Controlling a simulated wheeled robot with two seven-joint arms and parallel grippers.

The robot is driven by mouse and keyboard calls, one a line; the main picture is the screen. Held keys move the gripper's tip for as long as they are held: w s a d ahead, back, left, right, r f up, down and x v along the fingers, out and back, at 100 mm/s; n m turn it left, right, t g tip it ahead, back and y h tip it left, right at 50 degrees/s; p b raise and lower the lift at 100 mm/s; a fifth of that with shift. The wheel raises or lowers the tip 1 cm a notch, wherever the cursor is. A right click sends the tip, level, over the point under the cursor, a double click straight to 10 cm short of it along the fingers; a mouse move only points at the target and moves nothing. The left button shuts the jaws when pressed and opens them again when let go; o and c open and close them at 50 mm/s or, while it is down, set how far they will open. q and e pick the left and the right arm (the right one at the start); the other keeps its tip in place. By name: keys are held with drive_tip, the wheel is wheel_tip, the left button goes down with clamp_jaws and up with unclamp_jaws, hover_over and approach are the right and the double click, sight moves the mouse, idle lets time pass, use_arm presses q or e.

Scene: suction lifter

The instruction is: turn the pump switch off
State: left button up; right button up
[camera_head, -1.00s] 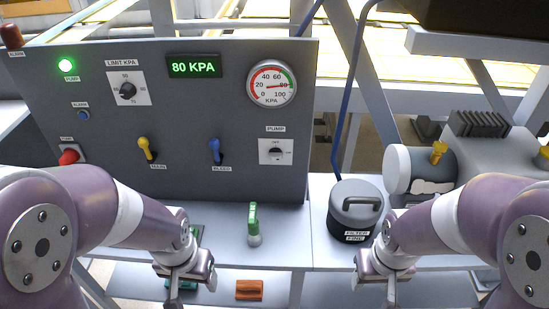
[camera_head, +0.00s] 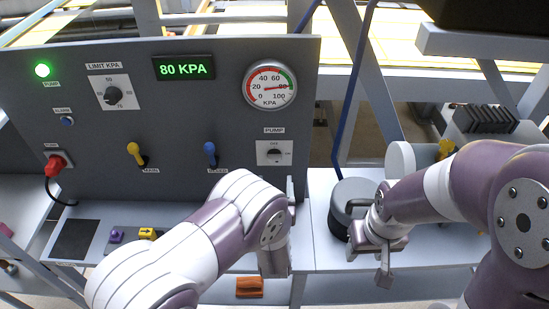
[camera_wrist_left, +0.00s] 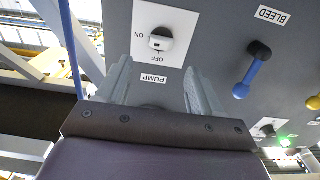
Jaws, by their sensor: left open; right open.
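The pump switch (camera_head: 273,154) is a knob on a white plate at the lower right of the grey panel (camera_head: 225,115). In the left wrist view its pale knob (camera_wrist_left: 160,38) shows upside down between ON and OFF labels; I cannot tell its exact pointing. The green pump lamp (camera_head: 42,70) is lit. My left gripper (camera_head: 290,190) is just below the switch, partly hidden by my arm. In the left wrist view its open, empty fingers (camera_wrist_left: 155,78) point at the plate, apart from the knob. My right gripper (camera_head: 385,262) is open and empty, right of the panel.
The display (camera_head: 184,67) reads 80 KPA, beside a round gauge (camera_head: 270,85). The blue bleed lever (camera_head: 210,150) and yellow main lever (camera_head: 134,150) are left of the switch. A grey filter canister (camera_head: 348,205) stands on the shelf near my right gripper.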

sight(274, 161)
use_arm(q)
drive_tip(key=w+p, duration=0.1)
drive_tip(key=w, duration=0.6)
drive_tip(key=shift+w+a, duration=0.1)
drive_tip(key=shift+w, duration=0.15)
drive_tip(key=shift+w+p, duration=0.3)
drive_tip(key=shift+w, duration=0.2)
drive_tip(key=c, duration=1)
